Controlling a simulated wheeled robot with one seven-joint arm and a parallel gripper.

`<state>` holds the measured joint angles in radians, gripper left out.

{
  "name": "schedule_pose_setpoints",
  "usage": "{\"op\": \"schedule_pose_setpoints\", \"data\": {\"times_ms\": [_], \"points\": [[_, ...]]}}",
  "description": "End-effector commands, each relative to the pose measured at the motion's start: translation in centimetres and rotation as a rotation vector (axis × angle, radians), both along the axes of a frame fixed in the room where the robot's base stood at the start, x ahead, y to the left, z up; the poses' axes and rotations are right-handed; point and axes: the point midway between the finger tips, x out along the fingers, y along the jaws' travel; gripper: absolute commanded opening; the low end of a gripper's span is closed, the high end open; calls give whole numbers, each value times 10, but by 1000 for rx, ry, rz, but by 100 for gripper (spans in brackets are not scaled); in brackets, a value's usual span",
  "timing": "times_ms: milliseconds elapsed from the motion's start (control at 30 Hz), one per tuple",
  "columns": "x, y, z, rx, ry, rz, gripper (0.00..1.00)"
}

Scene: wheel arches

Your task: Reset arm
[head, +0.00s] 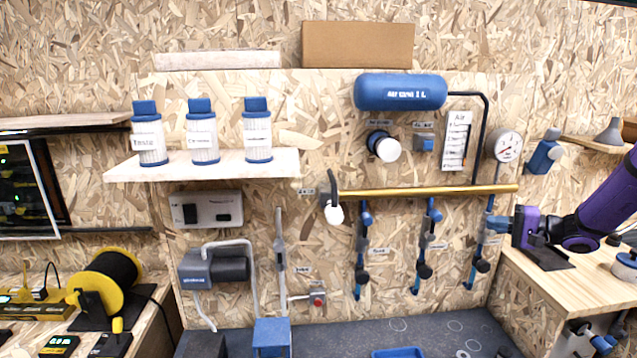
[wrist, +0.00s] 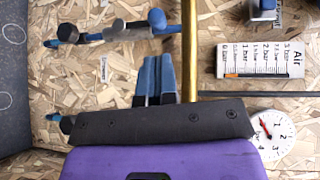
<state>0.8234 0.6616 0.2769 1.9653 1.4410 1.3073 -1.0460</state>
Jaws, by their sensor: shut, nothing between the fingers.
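My arm, purple and black, reaches in from the right in the head view. My gripper (head: 492,223) points left, in front of the right end of the brass pipe (head: 430,192) and close to the rightmost blue valve line (head: 483,250). In the wrist view my gripper's blue fingers (wrist: 154,62) are together and hold nothing. The brass pipe also shows in the wrist view (wrist: 189,55), just beside the fingertips. I cannot tell whether the fingers touch the line or pipe.
A pressure gauge (head: 507,145) is just above my gripper, and it shows in the wrist view (wrist: 272,132). A blue nozzle (head: 545,152) hangs to its right. A wooden bench (head: 560,275) lies below my arm. A shelf (head: 200,166) with blue-capped bottles is at left.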

Motion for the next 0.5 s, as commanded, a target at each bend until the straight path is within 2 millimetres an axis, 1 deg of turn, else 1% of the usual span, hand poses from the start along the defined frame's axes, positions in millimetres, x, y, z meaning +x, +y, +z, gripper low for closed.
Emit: {"op": "schedule_pose_setpoints", "data": {"times_ms": [33,200,267,300,400,500], "points": [[-6,18,14,-40,17,47,0],[-35,71,47,-185,104,189,0],[-47,87,57,-241,133,230,0],[-56,98,63,-277,150,256,0],[-78,121,78,-374,191,313,0],[-103,141,92,-475,226,356,0]]}}
